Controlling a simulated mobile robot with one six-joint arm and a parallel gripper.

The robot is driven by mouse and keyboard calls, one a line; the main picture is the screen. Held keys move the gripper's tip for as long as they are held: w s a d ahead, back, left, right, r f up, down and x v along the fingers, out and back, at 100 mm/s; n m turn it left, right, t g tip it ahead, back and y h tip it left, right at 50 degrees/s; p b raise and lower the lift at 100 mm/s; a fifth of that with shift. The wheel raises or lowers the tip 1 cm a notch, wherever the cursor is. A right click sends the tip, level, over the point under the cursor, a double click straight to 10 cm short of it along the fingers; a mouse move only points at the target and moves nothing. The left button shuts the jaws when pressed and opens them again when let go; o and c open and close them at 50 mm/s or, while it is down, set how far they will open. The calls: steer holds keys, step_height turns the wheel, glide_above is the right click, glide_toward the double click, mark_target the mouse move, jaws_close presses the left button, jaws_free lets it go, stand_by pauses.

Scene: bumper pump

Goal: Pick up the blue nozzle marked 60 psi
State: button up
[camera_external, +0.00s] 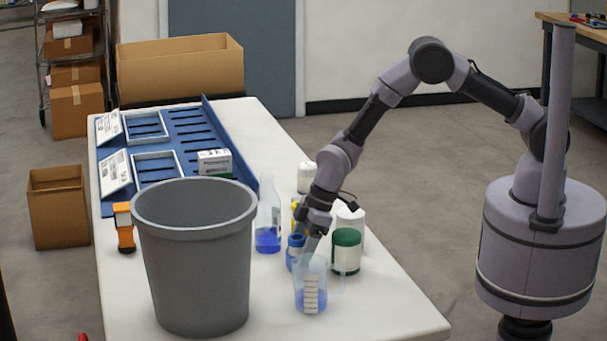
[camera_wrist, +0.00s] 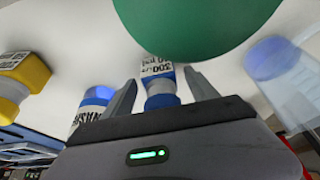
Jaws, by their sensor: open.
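A blue and white nozzle (camera_external: 296,243) stands on the white table beside my gripper (camera_external: 308,238). In the wrist view, a white-labelled nozzle with a blue band (camera_wrist: 160,92) lies between the two fingers of my gripper (camera_wrist: 162,92). A second blue and white labelled item (camera_wrist: 90,108) is just outside the left finger. A yellow nozzle (camera_wrist: 22,78) is farther left; in the external view my gripper partly hides it.
A beaker with blue contents (camera_external: 311,290) is in front, and a blue-liquid bottle (camera_external: 268,225) is left. A large grey bin (camera_external: 195,260) and a blue rack (camera_external: 190,125) take up the table's left. The front right corner is clear.

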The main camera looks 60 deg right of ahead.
steer(key=shift+w+a+f, duration=0.15)
steer(key=shift+f, duration=0.3)
steer(key=shift+r, duration=0.2)
steer(key=shift+c, duration=0.9)
jaws_close()
